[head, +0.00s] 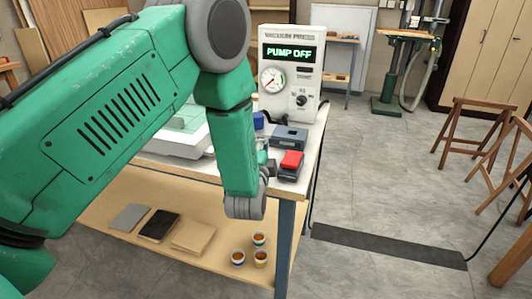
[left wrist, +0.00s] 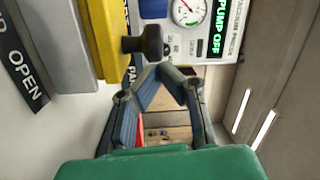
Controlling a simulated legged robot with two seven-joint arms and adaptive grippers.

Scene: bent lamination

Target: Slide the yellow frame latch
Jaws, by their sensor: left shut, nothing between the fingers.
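In the left wrist view, which is turned sideways, a yellow bar (left wrist: 101,38) lies beside a grey rail at upper left. A dark round knob (left wrist: 152,42) on a short stem sits at the bar's right side. My left gripper (left wrist: 162,72) is shut and empty, its fingertips meeting just below the knob in the picture. I cannot tell whether they touch it. In the head view my green left arm hides the yellow bar, and the gripper shows only in part beside the table's right end. My right gripper is not in view.
A vacuum press unit (head: 291,70) reading "PUMP OFF" stands at the table's back. A red-topped box (head: 291,160) and a dark grey box (head: 289,138) sit near the right edge. A label reading "OPEN" (left wrist: 28,75) is left of the rail. The lower shelf holds small cups (head: 260,258).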

